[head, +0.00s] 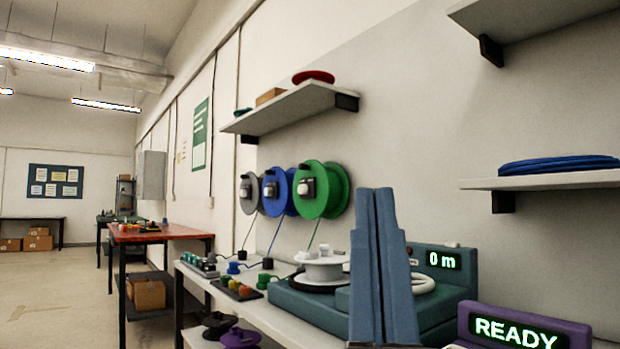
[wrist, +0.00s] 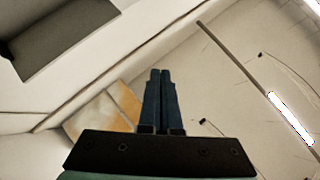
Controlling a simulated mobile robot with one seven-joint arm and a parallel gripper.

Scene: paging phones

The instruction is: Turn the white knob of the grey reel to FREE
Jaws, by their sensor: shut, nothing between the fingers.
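The grey reel (head: 250,192) hangs on the wall at the left end of a row of three reels. A small dark fitting with a light part, perhaps its white knob (head: 245,188), sits at its front; its setting is too small to read. My gripper (head: 373,192) stands upright in the right foreground, shut and empty, apart from the reels. In the wrist view its blue-grey fingers (wrist: 160,75) are together and point up toward the wall and ceiling. The reel does not show there.
Blue (head: 271,191) and green (head: 326,189) reels hang beside the grey one. Below, a workbench carries a teal machine (head: 436,306) reading 0 m and a purple READY display (head: 520,332). A wall shelf (head: 290,108) juts out above the reels. Open floor (head: 60,318) lies left.

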